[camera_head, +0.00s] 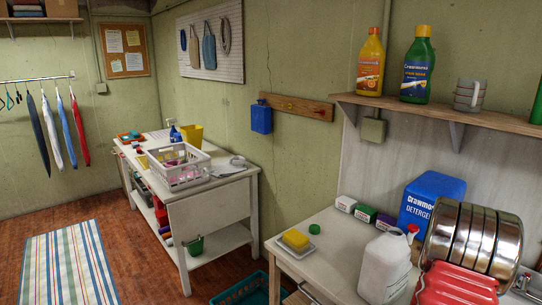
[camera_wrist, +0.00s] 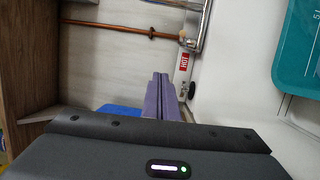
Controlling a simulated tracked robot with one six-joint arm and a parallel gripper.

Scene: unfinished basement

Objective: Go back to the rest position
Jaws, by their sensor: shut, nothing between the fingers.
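My gripper (camera_wrist: 160,78) shows in the wrist view as two purple-grey fingers lying side by side with no gap between them. Nothing is held. The dark gripper body with a small lit indicator fills the bottom of that view. The fingers point toward a pale panelled wall and stand clear of it as far as I can see.
A table (camera_head: 335,240) holds a white jug (camera_head: 384,268), a blue detergent box (camera_head: 428,200) and a yellow sponge (camera_head: 296,239). A wall shelf (camera_head: 450,118) carries bottles and cups. A copper pipe (camera_wrist: 120,27) and teal panel (camera_wrist: 300,50) are near the gripper. Floor space lies left.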

